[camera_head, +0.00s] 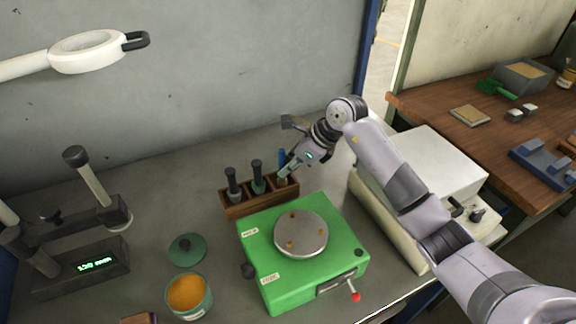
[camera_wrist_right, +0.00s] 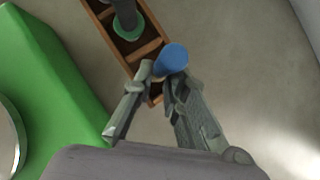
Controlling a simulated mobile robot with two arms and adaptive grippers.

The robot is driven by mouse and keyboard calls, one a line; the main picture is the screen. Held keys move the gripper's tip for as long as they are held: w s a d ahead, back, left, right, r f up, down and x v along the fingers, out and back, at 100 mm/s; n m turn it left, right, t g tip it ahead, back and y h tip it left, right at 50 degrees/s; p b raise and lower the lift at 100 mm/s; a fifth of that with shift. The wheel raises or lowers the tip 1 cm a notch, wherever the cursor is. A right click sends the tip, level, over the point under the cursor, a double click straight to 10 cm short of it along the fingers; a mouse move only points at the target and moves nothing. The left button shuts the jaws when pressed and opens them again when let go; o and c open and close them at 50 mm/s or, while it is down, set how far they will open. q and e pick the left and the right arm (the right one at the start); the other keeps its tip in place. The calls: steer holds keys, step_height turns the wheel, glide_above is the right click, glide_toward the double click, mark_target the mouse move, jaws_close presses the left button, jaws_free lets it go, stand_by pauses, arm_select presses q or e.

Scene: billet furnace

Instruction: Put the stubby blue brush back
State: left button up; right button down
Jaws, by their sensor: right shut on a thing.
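The stubby blue brush (camera_head: 282,158) shows its blue handle at the right end of the wooden rack (camera_head: 246,210). My right gripper (camera_head: 285,174) is shut on it, coming down from the upper right. In the right wrist view the round blue handle top of the brush (camera_wrist_right: 173,58) sits between the fingertips of my right gripper (camera_wrist_right: 163,82), over the end compartment of the rack (camera_wrist_right: 100,12). The fingers hide the brush's lower part, so I cannot tell how deep it sits. My left gripper is not in view.
Two dark-handled brushes (camera_head: 232,182) (camera_head: 257,175) stand in the other rack compartments. A green machine (camera_head: 262,250) with a round metal plate stands just in front of the rack. A pale box (camera_head: 440,165) lies to the right. An orange-filled jar (camera_head: 187,293) stands front left.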

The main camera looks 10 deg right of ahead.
steer(key=shift+f, duration=0.15)
steer(key=c, duration=1.8)
jaws_free()
steer(key=shift+c, duration=0.2)
steer(key=shift+o, duration=1.2)
steer(key=shift+r, duration=0.2)
steer(key=shift+d+r, duration=0.2)
steer(key=shift+r, duration=0.05)
steer(key=b+v, duration=0.2)
steer(key=v, duration=0.9)
steer(key=shift+s, duration=0.2)
steer(key=shift+r, duration=0.1)
